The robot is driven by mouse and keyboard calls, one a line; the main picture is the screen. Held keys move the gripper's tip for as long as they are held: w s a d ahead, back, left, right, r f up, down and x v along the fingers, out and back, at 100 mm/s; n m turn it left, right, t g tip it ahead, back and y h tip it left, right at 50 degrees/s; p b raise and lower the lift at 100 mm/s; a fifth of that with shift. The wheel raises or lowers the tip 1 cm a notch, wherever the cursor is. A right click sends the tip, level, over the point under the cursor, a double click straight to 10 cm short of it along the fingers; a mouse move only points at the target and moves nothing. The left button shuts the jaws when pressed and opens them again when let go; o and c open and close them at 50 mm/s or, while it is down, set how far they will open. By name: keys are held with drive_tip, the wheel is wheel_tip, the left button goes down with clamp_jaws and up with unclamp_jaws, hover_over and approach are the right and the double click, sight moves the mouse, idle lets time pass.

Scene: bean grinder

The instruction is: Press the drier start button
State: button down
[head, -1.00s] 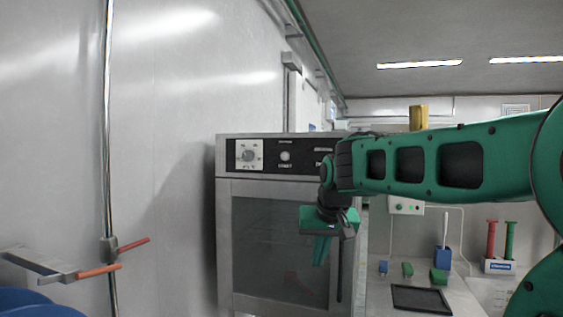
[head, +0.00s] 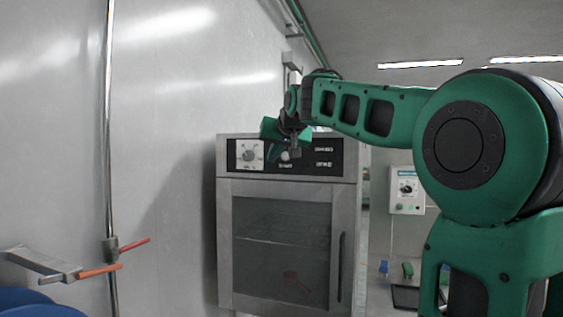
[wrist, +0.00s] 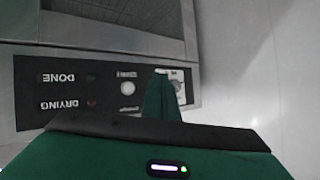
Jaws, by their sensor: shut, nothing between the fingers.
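The drier (head: 225,240) is a grey metal cabinet with a dark glass door and a black control strip on top. Its start button (head: 285,156) is a small pale round button right of the white dial plate, partly screened by my gripper (head: 273,153). In the wrist view, the panel is upside down and the button (wrist: 127,88) shows whole as a white disc. My gripper (wrist: 162,76) is shut and empty. In that view, its green fingers point at the panel between the button and the dial (wrist: 178,88). I cannot tell whether they touch the panel.
The drier's vertical door handle (head: 341,268) sticks out at the front right. A grey wall (head: 170,130) stands close to the left. A white control box (head: 406,190) hangs on the back wall. A pole with red-tipped levers (head: 110,245) stands at left.

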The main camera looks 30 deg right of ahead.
sight(283, 154)
drive_tip(key=shift+w+d, duration=0.9)
drive_tip(key=shift+d, duration=0.25)
drive_tip(key=shift+w+d, duration=0.85)
drive_tip(key=shift+d, duration=0.3)
drive_tip(key=shift+w+d, duration=0.9)
drive_tip(key=shift+d, duration=0.25)
drive_tip(key=shift+d, duration=0.1)
drive_tip(key=shift+w+d, duration=0.2)
drive_tip(key=shift+d, duration=0.05)
drive_tip(key=shift+w+d, duration=0.3)
drive_tip(key=shift+d, duration=0.1)
idle(0.5)
drive_tip(key=shift+s+a, duration=0.1)
drive_tip(key=shift+a, duration=0.05)
drive_tip(key=shift+s+a, duration=0.45)
drive_tip(key=shift+a, duration=0.1)
idle(0.4)
